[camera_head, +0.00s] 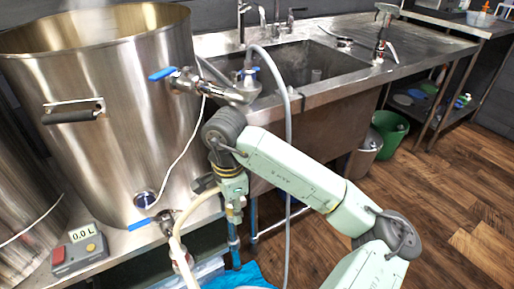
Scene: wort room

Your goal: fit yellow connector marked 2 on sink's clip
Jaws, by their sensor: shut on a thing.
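My gripper (204,184) is at the end of my pale green arm, beside the steel kettle and in front of the sink cabinet. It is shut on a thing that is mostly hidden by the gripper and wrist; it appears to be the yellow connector. A pale yellow hose (198,206) runs from beside the gripper down to the lower left. I cannot read any mark 2. The steel sink (340,97) is behind my arm, with its basin open at the top. I cannot make out the sink's clip.
The large kettle (100,120) fills the left, with a blue-handled valve (184,78) near the sink. A grey hose (287,120) hangs in front of the sink. A display box (78,248) reads 0.0 L. A green bucket (390,130) is right; the wooden floor (460,210) is clear.

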